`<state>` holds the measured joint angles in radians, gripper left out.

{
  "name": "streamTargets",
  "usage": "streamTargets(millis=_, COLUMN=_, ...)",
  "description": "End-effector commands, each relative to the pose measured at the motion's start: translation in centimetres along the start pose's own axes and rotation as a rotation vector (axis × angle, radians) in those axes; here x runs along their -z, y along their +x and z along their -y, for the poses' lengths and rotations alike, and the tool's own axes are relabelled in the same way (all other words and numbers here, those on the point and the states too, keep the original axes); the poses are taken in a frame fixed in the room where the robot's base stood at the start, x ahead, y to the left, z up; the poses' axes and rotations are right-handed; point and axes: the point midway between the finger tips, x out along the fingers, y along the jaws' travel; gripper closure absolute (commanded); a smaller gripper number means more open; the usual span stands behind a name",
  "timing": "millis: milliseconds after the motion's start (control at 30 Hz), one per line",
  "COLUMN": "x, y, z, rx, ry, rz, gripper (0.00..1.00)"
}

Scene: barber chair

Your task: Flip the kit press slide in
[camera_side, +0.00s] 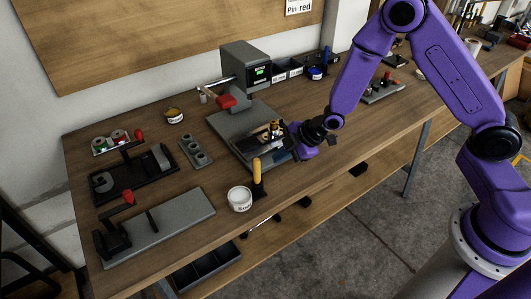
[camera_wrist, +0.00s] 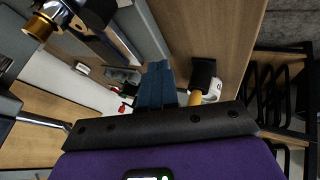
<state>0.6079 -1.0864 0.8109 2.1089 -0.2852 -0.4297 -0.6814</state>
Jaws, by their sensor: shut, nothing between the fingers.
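The grey kit press (camera_side: 244,63) stands at the back middle of the bench, with a lit green display and a red-knobbed lever (camera_side: 226,101). Its grey base (camera_side: 226,124) reaches forward, and a dark slide or carriage (camera_side: 258,145) with brass-coloured parts (camera_side: 274,128) sits on its front right. A brass part (camera_wrist: 39,27) also shows at the upper left of the wrist view. My gripper (camera_side: 284,153) is low at the front right of the slide, its blue fingers (camera_wrist: 156,82) shut and empty. I cannot tell whether they touch the slide, whose near side is partly hidden.
Small bins (camera_side: 288,69) stand behind right. The bench right of my gripper is mostly clear.

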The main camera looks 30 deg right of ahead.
Motion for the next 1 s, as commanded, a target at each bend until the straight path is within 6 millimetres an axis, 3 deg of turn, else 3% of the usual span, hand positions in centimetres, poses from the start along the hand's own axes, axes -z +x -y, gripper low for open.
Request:
streamTargets(millis=267, x=0.0, y=4.1, z=-0.3, rx=-0.002, ry=0.001, rz=-0.001, gripper=1.0)
streamTargets(millis=533, x=0.0, y=5.3, z=-3.0, rx=-0.002, ry=-0.001, rz=-0.001, gripper=1.0)
streamTargets(millis=1000, x=0.0, y=5.6, z=-3.5, rx=-0.001, ry=0.0, rz=0.0, gripper=1.0)
